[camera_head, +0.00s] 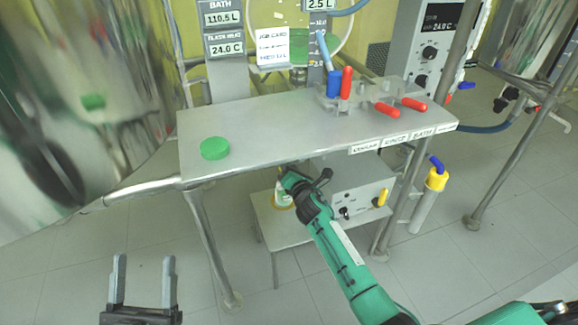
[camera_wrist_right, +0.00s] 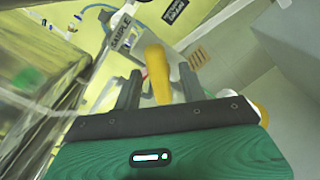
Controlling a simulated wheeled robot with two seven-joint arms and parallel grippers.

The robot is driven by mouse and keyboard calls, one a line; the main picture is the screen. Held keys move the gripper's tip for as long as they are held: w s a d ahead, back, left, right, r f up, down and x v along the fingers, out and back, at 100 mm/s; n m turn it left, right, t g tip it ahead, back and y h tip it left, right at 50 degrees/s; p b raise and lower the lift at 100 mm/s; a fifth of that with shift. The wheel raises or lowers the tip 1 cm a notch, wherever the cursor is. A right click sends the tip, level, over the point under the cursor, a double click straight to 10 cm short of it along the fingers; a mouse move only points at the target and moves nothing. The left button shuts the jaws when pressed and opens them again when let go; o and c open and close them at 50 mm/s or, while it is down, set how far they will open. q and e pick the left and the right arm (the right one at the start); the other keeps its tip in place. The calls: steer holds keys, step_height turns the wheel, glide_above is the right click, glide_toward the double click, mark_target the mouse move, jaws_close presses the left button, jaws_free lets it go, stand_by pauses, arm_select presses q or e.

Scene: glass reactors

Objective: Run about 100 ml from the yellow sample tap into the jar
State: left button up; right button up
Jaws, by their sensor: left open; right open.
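The yellow sample tap handle (camera_wrist_right: 157,75) stands between the two fingers of my right gripper (camera_wrist_right: 163,82) in the right wrist view, near a SAMPLE label (camera_wrist_right: 122,28). The fingers are open around it, and contact cannot be told. In the head view my right gripper (camera_head: 290,178) reaches under the front edge of the bench. What seems to be the jar (camera_head: 283,198) sits on the lower shelf just below it, partly hidden by the gripper. My left gripper (camera_head: 143,285) is open and empty at the bottom left, over the floor.
A green lid-like disc (camera_head: 215,148) lies on the steel bench (camera_head: 265,125). Red and blue valve handles (camera_head: 387,110) stand at its right. A box with knobs (camera_head: 358,204) is on the lower shelf (camera_head: 282,232). A large shiny vessel (camera_head: 90,110) fills the left.

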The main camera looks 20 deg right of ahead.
steer(key=c, duration=0.9)
arm_select(q)
step_height(320, 180, down, 8)
steer(key=d+g+p, duration=0.1)
steer(key=d+g, duration=0.1)
steer(key=g, duration=0.3)
steer(key=shift+d+r+p, duration=0.2)
steer(key=shift+p, duration=0.2)
arm_select(e)
steer(key=shift+m, duration=4.9)
arm_select(q)
steer(key=shift+w, duration=0.1)
arm_select(e)
steer(key=o, duration=0.9)
